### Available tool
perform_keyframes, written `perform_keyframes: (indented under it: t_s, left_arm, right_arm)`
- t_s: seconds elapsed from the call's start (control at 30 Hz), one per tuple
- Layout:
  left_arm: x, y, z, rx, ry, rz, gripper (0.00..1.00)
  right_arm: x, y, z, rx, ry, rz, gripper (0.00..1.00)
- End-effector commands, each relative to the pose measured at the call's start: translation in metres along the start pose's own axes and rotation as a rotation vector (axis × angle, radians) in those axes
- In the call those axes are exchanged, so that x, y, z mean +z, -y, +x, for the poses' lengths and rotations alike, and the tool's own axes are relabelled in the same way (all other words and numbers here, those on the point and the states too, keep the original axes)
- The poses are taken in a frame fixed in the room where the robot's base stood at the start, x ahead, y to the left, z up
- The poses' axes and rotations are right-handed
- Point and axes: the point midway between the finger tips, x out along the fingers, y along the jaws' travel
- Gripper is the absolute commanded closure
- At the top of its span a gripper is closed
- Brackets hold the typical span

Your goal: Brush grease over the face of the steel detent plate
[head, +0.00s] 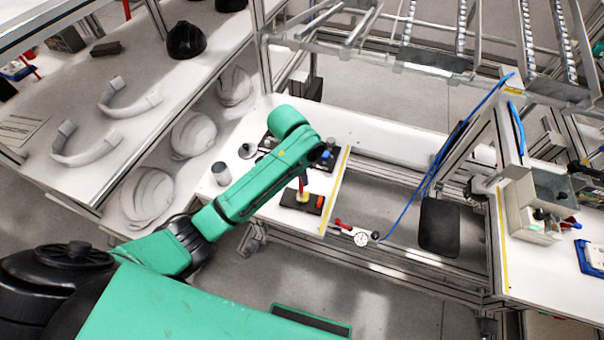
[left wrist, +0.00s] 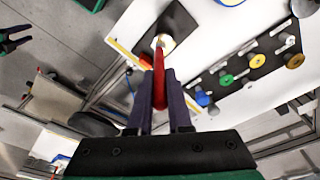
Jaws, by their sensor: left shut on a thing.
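My left gripper (head: 303,177) is shut on a red-handled brush (head: 301,186). In the left wrist view the brush (left wrist: 158,78) stands out between the two dark fingers of the left gripper (left wrist: 158,95). Its far end is at a small pale, yellowish round piece (left wrist: 165,42) on a dark mat (left wrist: 182,22); I cannot tell whether it touches. The same round piece (head: 302,197) shows on the mat (head: 290,202) in the head view. I cannot make out for sure which piece is the steel detent plate.
A dark board (left wrist: 264,66) with several coloured knobs lies close by on the white bench (head: 225,200). A grey cup (head: 221,173) stands left of my forearm.

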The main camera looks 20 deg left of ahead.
Motion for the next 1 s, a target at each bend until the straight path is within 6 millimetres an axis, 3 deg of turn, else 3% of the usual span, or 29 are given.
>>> perform_keyframes:
  t_s: [0.73, 1.0]
  left_arm:
    - [0.003, 0.0, 0.015, 0.0, 0.001, 0.0, 1.0]
    - [-0.002, -0.003, 0.011, 0.001, -0.001, 0.0, 1.0]
  right_arm:
    - [0.0, 0.0, 0.004, 0.0, 0.0, 0.0, 0.5]
    - [-0.001, 0.0, -0.006, 0.0, 0.0, 0.0, 0.5]
